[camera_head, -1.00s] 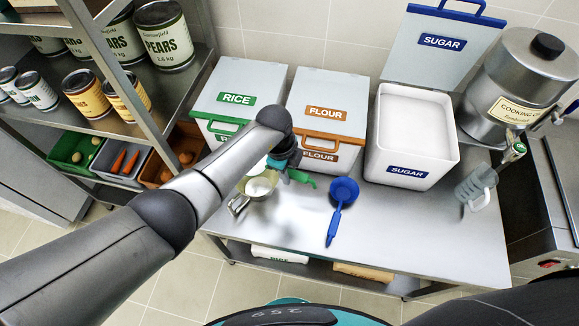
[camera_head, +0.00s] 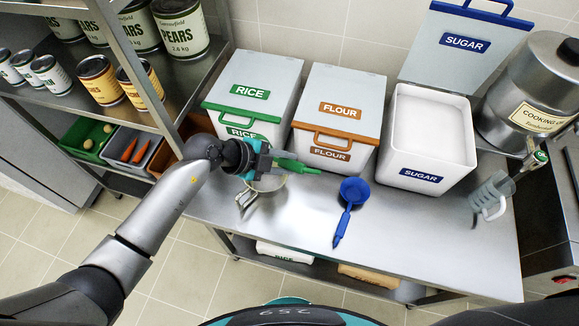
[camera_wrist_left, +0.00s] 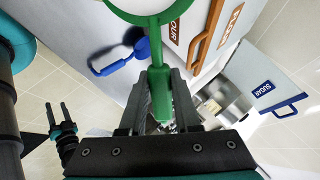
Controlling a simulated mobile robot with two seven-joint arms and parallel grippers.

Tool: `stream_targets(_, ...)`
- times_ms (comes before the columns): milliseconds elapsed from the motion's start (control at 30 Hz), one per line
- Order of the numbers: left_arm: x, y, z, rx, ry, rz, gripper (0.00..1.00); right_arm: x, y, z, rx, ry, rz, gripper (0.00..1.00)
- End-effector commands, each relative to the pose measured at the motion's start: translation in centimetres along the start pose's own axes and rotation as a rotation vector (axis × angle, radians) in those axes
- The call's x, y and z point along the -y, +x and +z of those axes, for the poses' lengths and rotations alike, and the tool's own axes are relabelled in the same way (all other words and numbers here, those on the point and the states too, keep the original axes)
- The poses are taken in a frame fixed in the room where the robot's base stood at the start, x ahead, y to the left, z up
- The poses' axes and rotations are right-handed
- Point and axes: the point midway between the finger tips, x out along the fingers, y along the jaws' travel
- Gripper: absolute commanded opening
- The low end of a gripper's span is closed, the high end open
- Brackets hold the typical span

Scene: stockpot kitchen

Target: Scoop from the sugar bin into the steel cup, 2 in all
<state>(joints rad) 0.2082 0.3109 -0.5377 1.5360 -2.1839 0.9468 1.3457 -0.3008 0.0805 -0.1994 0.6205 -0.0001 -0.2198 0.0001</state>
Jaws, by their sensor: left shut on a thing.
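The sugar bin (camera_head: 428,178) stands open at the back right, its lid (camera_head: 465,45) raised, white sugar (camera_head: 430,125) inside. The steel cup (camera_head: 268,185) stands on the bench below my left gripper, partly hidden by it; its handle points front left. My left gripper (camera_head: 275,163) is shut on the handle of a green scoop (camera_wrist_left: 158,85). The scoop's round bowl is cut off at the top of the left wrist view, so its contents cannot be told. My right gripper (camera_wrist_left: 57,106) shows small in the left wrist view, open and empty; it is not in the head view.
A blue scoop (camera_head: 354,190) lies on the bench right of the cup. Closed rice (camera_head: 258,85) and flour (camera_head: 345,90) bins stand behind. A clear jug (camera_head: 490,195) and cooking oil tank (camera_head: 525,95) are at right, shelves with cans at left. The front bench is clear.

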Motion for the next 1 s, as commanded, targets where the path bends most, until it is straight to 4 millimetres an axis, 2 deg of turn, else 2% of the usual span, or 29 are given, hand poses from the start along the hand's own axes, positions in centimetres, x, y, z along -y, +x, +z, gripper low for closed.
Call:
stream_targets(33,-0.2,0.1,0.3,-0.010,0.000,-0.016,0.00,0.1,1.0,0.1,0.000,0.000,0.000,0.50)
stream_targets(1000,-2.1,-3.6,1.6,-0.273,0.000,-0.375,0.00,0.3,10.6,0.9,0.000,0.000,-0.002,0.50)
